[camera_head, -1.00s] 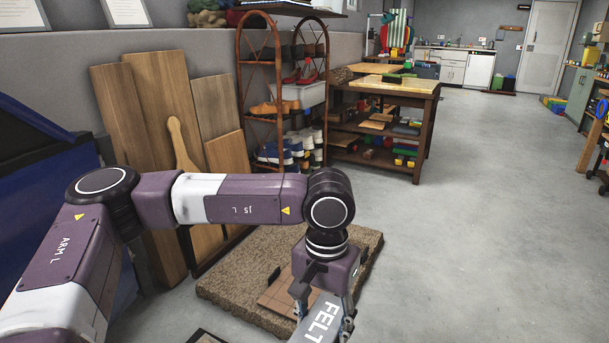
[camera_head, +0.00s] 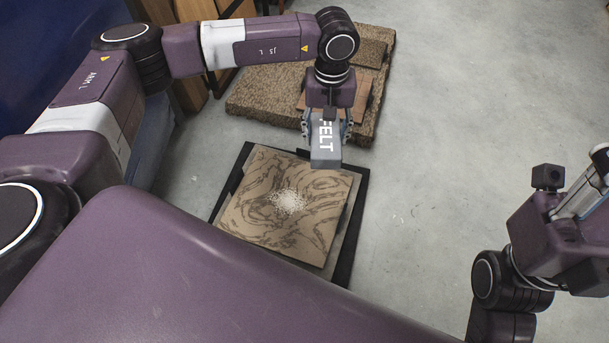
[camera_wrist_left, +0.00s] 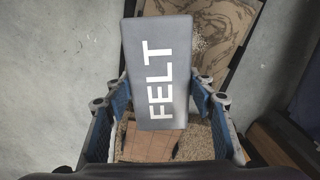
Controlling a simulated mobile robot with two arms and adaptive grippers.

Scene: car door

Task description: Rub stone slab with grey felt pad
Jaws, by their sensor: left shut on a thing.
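The grey felt pad (camera_head: 325,155), marked FELT, is held between the fingers of my left gripper (camera_head: 327,127). It also fills the middle of the left wrist view (camera_wrist_left: 180,75). The stone slab (camera_head: 318,232) is tan with dark wavy veins and a pale speckled patch (camera_head: 288,201) in its middle. The pad is near the slab's far edge in the head view and appears apart from it. In the wrist view the slab (camera_wrist_left: 222,20) shows partly behind the pad. My right gripper (camera_head: 583,190) is at the right edge, partly cut off; its fingers are unclear.
The slab lies on a dark-edged base (camera_head: 357,215) on the floor. Behind it is a rough brown mat (camera_head: 262,98) with a reddish-brown tile piece (camera_head: 374,88) on it. A blue surface (camera_head: 50,40) stands at the left. Grey floor (camera_head: 430,150) to the right is clear.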

